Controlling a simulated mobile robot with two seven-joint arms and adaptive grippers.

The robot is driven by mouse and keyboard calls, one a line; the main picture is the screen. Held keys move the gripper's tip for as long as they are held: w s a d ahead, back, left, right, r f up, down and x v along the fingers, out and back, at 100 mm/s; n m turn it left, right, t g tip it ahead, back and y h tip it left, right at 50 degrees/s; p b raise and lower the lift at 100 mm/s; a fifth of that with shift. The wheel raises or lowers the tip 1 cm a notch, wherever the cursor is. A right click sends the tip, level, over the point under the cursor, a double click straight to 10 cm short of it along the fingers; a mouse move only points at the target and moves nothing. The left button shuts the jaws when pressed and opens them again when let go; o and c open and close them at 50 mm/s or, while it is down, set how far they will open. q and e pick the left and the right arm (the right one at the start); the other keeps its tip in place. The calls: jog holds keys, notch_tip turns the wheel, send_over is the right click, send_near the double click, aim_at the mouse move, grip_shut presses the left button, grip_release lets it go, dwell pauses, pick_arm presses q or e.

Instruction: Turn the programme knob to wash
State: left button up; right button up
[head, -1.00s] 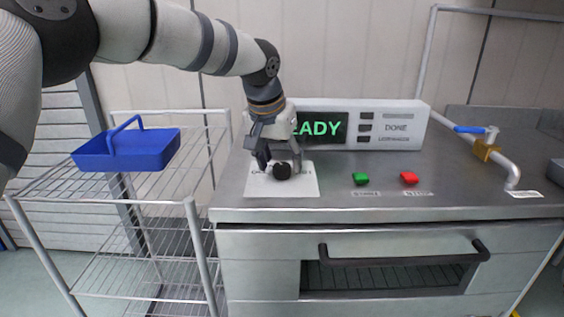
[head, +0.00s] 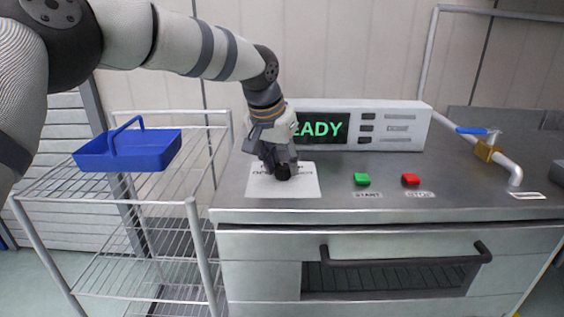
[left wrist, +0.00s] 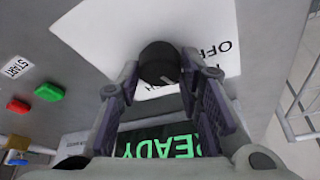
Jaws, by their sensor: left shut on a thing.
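The black programme knob (head: 283,174) stands on a white label plate (head: 308,187) at the left of the steel counter. My left gripper (head: 277,168) comes down over it and is shut on it. In the left wrist view the dark round knob (left wrist: 158,62) sits between the two fingertips, with a small pale mark on it. The plate's printed words are partly hidden; "OFF" reads upside down in the wrist view. The green display (head: 322,128) shows "EADY", its left end hidden by my gripper. My right gripper is not in view.
A green START button (head: 361,179) and a red STOP button (head: 410,180) lie right of the plate. A white control panel (head: 395,129) stands behind. A wire rack (head: 190,205) with a blue basket (head: 127,152) is at left. A blue-handled valve (head: 484,150) is at right.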

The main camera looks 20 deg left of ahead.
pick_arm(q)
jog(key=m, duration=0.1)
jog(key=m+h, duration=0.1)
jog(key=m, duration=0.1)
jog(key=shift+w+a+f+m+g+b, duration=0.1)
jog(key=shift+f+m+g+b, duration=0.15)
jog(key=shift+m+g+b, duration=0.15)
jog(key=shift+m+h+b, duration=0.3)
jog(key=shift+m+h, duration=0.2)
jog(key=shift+m, duration=0.5)
jog(key=shift+m+g+h+b, duration=0.3)
jog(key=shift+m+g, duration=0.2)
jog(key=shift+m, duration=0.4)
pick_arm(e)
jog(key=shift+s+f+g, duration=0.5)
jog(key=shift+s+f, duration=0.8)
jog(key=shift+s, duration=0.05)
pick_arm(q)
jog(key=shift+a+r+m, duration=0.1)
jog(key=shift+m, duration=0.2)
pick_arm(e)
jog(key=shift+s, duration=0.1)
pick_arm(q)
jog(key=o, duration=1.1)
jog(key=shift+r, duration=0.15)
